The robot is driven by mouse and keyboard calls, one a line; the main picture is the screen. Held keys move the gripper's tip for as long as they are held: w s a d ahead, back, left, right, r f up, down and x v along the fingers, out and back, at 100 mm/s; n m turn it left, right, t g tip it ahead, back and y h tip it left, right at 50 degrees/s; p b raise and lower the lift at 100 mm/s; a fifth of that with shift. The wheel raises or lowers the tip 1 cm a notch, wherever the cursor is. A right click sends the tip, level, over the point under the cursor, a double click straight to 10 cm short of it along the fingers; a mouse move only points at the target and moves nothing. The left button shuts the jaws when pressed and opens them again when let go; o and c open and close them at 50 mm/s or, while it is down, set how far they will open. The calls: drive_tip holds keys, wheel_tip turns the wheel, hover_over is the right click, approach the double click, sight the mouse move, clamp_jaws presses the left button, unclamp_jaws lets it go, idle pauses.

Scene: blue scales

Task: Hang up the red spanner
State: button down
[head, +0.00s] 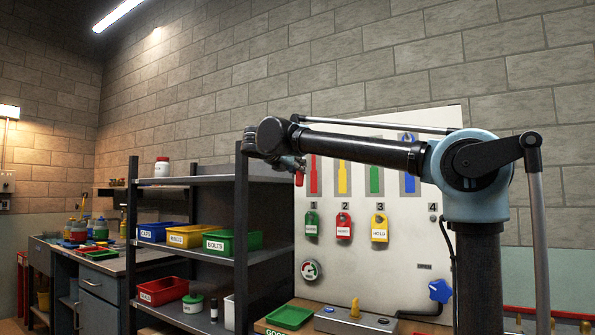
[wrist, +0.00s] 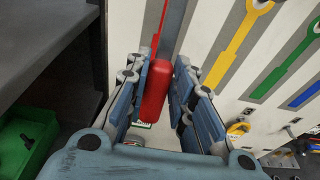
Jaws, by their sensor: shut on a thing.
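My gripper (wrist: 157,85) is shut on the red spanner (wrist: 154,95), whose rounded red handle shows between the blue-grey finger pads in the wrist view. In the head view the gripper (head: 290,163) is in front of the left edge of the white tool board (head: 385,272), with a short red part of the spanner (head: 299,178) below it. The spanner's head is not clearly visible. A red spanner shape (head: 314,176) shows on the board just right of the gripper. Yellow (head: 343,178), green (head: 376,180) and blue (head: 409,178) spanner shapes follow to the right.
A dark shelf rack (head: 241,230) with bins stands close at the left. A blue star knob (head: 439,291) and a grey box (head: 355,321) are lower right.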

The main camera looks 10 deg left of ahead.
drive_tip(key=shift+x, duration=2.45)
drive_tip(key=c, duration=1.3)
unclamp_jaws()
drive_tip(key=shift+w, duration=0.1)
drive_tip(key=f+v, duration=0.1)
drive_tip(key=v, duration=0.6)
drive_tip(key=shift+f, duration=0.2)
idle(0.4)
idle(1.4)
